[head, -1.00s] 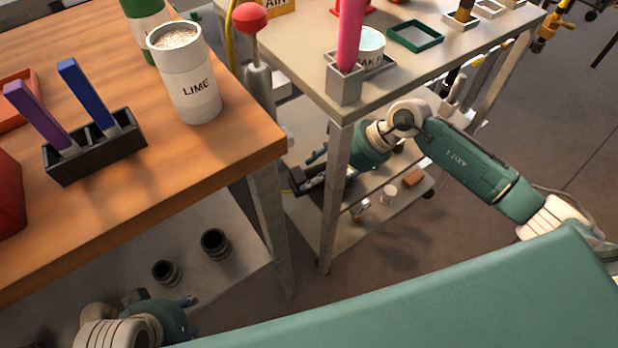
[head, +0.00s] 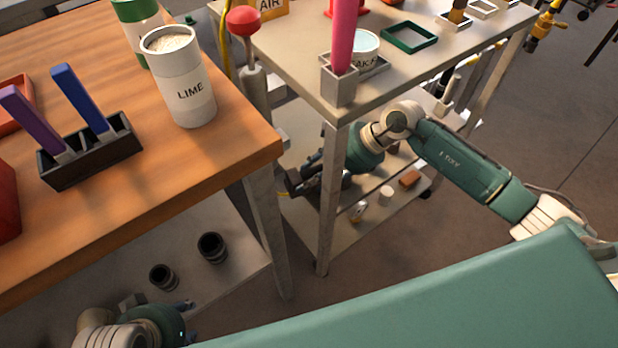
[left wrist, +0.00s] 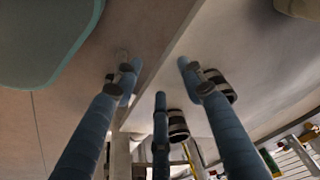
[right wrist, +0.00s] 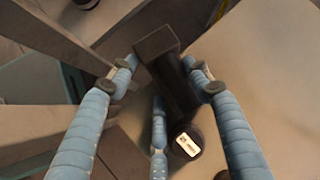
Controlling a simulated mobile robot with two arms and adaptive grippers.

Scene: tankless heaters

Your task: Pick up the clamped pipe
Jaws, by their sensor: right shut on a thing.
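My right gripper (right wrist: 172,88) is shut on a dark tubular object (right wrist: 165,65) with a wider top and a small white label near its lower end. I cannot tell for sure that it is the clamped pipe. In the head view this gripper (head: 305,182) is low behind the metal table's front leg, and its load is hard to make out. Two short black pipe pieces with lighter bands (head: 212,248) (head: 163,277) stand on the wooden table's lower shelf. My left gripper (head: 188,308) is beside them, open and empty; the left wrist view shows its spread fingers (left wrist: 160,85).
The wooden table (head: 225,150) holds a LIME canister (head: 180,85) and a black holder (head: 90,160) with purple and blue handles. The metal table leg (head: 330,210) stands close to my right gripper. A white cylinder (head: 386,195) and an orange block (head: 409,178) sit on its lower shelf.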

